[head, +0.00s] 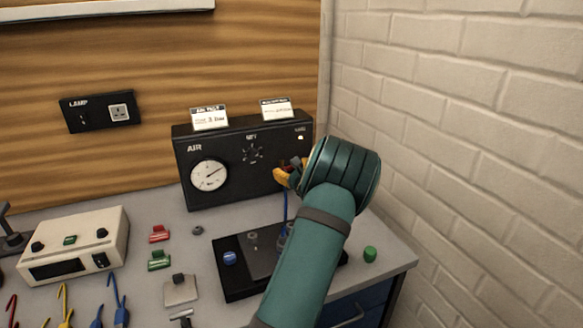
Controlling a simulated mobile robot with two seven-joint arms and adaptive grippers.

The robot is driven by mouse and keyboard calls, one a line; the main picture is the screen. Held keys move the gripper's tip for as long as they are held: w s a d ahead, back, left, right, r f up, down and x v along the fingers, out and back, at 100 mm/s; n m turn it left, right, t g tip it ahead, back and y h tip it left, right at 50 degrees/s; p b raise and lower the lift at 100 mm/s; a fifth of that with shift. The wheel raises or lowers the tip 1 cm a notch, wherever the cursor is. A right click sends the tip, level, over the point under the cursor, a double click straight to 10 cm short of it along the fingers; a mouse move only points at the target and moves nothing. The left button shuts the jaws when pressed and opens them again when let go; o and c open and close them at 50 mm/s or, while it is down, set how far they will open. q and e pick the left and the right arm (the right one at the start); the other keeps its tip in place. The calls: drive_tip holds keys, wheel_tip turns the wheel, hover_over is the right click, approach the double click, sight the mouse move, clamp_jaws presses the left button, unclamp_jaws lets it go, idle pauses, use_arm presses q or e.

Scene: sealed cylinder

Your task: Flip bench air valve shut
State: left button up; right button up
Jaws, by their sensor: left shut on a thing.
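The black air panel (236,178) stands at the back of the bench, with a round white gauge (209,175) at its left. A small reddish part, seemingly the air valve's handle (296,163), shows at the panel's lower right. My left gripper (286,175) reaches up to it, with an orange-yellow fingertip against it, and is shut on it. My wrist hides most of the valve, so I cannot tell which way the handle points. A blue tube (285,205) hangs below the gripper. My right gripper is not in view.
A black tray (232,288) lies below the panel, partly behind my arm. A green cylinder (370,254) stands near the bench's right edge. A cream instrument box (115,235) and small red and green parts are at left. A brick wall (460,130) closes the right side.

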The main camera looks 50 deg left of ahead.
use_arm(q)
drive_tip(key=shift+d+f+m+p, duration=0.1)
drive_tip(key=shift+m+p, duration=0.6)
drive_tip(key=shift+m, duration=0.2)
drive_tip(key=shift+f+m, duration=0.2)
drive_tip(key=shift+m, duration=0.1)
drive_tip(key=o, duration=1.1)
drive_tip(key=v, duration=0.7)
drive_tip(key=shift+s+d, duration=0.15)
drive_tip(key=shift+d, duration=0.1)
